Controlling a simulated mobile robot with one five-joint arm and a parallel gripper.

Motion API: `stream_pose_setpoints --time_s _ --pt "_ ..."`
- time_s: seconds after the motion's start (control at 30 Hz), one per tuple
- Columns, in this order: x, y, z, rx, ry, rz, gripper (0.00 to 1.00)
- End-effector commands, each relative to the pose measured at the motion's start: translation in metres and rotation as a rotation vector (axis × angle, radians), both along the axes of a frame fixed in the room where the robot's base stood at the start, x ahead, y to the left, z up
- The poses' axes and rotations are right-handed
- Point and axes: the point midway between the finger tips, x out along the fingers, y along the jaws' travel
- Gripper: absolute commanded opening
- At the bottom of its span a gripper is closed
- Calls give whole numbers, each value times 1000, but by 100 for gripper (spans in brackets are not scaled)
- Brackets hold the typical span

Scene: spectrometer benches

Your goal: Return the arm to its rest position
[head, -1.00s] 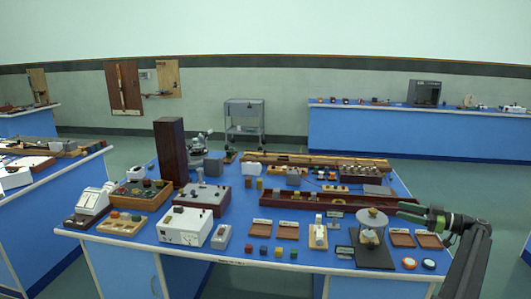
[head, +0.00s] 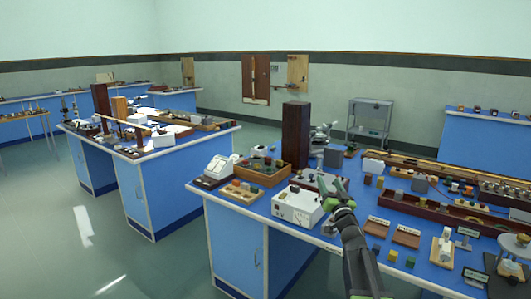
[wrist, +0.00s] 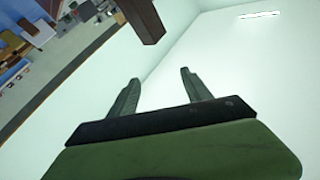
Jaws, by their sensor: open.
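My gripper (head: 337,185) shows in the head view at the end of my dark arm, in front of the near blue bench (head: 235,208). The arm rises from the bottom of the picture and the gripper points away from me. In the wrist view the two dark fingers (wrist: 160,85) stand apart with nothing between them. They face pale wall and ceiling. In the head view the gripper overlaps the area beside a white meter box (head: 297,206); I cannot tell how far apart they are.
A tall dark brown box (head: 296,135) stands on the near bench, and a dark brown block (wrist: 143,18) shows at the top of the wrist view. Small blocks and trays crowd the bench. Another blue bench (head: 150,190) stands at left. Open floor (head: 90,235) lies at lower left.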

Motion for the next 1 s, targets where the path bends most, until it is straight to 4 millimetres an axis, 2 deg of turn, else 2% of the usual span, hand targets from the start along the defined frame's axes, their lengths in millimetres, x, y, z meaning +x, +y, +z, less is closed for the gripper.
stream_pose_setpoints --time_s 0.03,0.07,0.1,0.17,0.2,0.27,0.3,0.4,0.5,0.63,0.73,0.8,0.9,1.0 --pt "-11 19 -30 23 102 -66 57" --pt "-15 25 -49 32 178 -110 57" --pt "-24 32 -77 38 288 -159 57" --pt "-44 40 -120 37 463 -225 57" --pt "-61 44 -150 27 588 -256 57" --pt "-92 48 -191 7 775 -280 57" --pt "-114 50 -214 -9 893 -284 57" --pt "-169 53 -259 -51 1155 -265 57" --pt "-218 63 -288 -100 1364 -202 57" --pt "-276 78 -309 -172 1594 -89 57" --pt "-315 87 -316 -246 1753 23 57" --pt "-340 86 -317 -340 1844 113 57" --pt "-336 84 -278 -352 1829 118 57" --pt "-336 84 -251 -351 1829 116 57"
